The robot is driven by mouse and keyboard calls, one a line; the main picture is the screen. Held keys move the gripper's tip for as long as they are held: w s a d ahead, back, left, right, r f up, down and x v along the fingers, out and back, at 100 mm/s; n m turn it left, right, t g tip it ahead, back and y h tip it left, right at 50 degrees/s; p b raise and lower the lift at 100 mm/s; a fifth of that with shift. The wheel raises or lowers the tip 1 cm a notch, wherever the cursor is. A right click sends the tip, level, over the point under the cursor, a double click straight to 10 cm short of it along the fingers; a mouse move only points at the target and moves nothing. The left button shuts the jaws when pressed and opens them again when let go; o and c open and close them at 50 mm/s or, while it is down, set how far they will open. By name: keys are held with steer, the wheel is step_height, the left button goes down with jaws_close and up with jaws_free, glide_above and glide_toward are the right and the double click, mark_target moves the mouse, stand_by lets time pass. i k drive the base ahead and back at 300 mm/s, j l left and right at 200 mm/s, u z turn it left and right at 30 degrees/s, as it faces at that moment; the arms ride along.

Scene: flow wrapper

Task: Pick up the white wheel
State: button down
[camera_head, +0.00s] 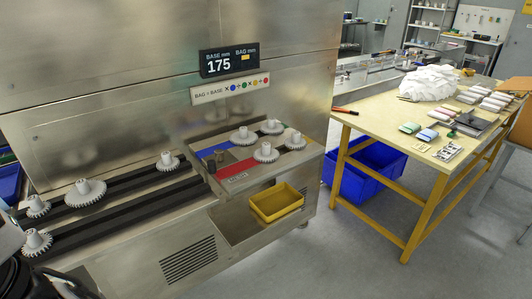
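Several white toothed wheels with raised hubs sit on the steel machine. On the dark rails at the left are a small white wheel (38,207), a larger white wheel (84,194), another white wheel (167,163) and a front white wheel (37,243). More stand on the right-hand shelf, including a back white wheel (243,136) and a front white wheel (266,154). I cannot tell which one is meant. A dark part of my arm or gripper (55,284) shows at the bottom left, apart from the right-hand wheels; its fingertips cannot be made out.
The shelf has a blue strip (213,150) and a red strip (240,178). A yellow bin (277,203) sits below it. A display (228,61) reads 175. A yellow-legged table (385,121) with packages stands right, over blue crates (368,172). The front floor is clear.

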mark_target(265, 154)
steer(key=i+u, duration=0.3)
steer(key=i, duration=0.15)
steer(key=i+l+u, duration=0.25)
steer(key=i, duration=0.15)
